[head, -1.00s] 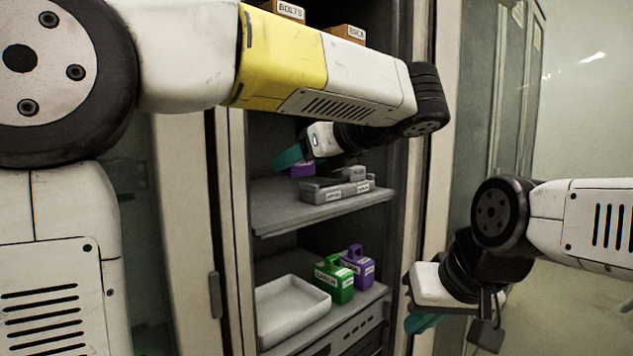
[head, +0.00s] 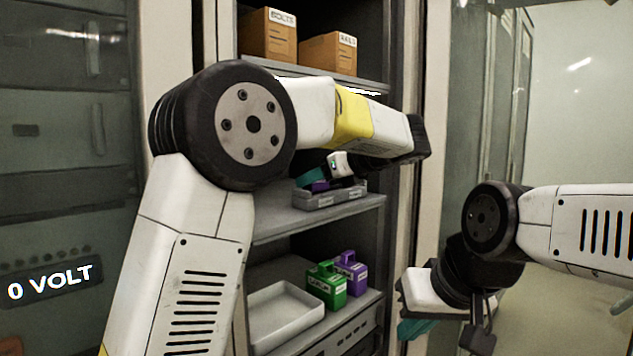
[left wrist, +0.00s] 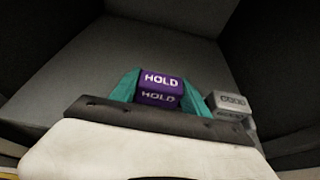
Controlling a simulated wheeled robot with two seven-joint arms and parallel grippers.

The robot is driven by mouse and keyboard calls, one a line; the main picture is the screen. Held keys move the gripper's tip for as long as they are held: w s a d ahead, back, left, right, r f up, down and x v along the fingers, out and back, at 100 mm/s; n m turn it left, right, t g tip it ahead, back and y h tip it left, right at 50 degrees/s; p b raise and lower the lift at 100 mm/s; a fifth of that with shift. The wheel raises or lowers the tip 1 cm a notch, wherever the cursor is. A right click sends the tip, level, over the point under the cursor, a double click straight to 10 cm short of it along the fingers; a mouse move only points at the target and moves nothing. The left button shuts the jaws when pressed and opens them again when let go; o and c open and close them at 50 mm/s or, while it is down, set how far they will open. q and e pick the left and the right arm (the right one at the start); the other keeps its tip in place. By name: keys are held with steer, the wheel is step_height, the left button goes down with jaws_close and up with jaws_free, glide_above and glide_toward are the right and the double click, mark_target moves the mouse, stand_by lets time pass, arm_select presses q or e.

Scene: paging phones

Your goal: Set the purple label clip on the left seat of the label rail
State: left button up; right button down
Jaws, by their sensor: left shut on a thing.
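The purple label clip (left wrist: 161,80), marked HOLD, is between the teal fingers of my left gripper (left wrist: 158,88), which is shut on it. In the head view the clip (head: 321,186) shows as a small purple patch beside a teal finger of my left gripper (head: 313,181). It is at the left part of the grey label rail (head: 330,199) on the middle shelf; whether it touches the seat I cannot tell. A grey block (left wrist: 230,102) is to the right of the clip. My right gripper (head: 414,328) hangs low outside the cabinet, its opening unclear.
The lower shelf holds a white tray (head: 284,314), a green box (head: 328,287) and a purple box (head: 352,272) with handles. Brown bins (head: 268,36) stand on the upper shelf (head: 310,74). My left arm covers part of the cabinet opening.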

arm_select(q)
steer(key=shift+f, duration=0.25)
steer(key=shift+f, duration=0.1)
steer(key=o, duration=1.5)
steer(key=shift+d, duration=0.15)
steer(key=v, duration=1.2)
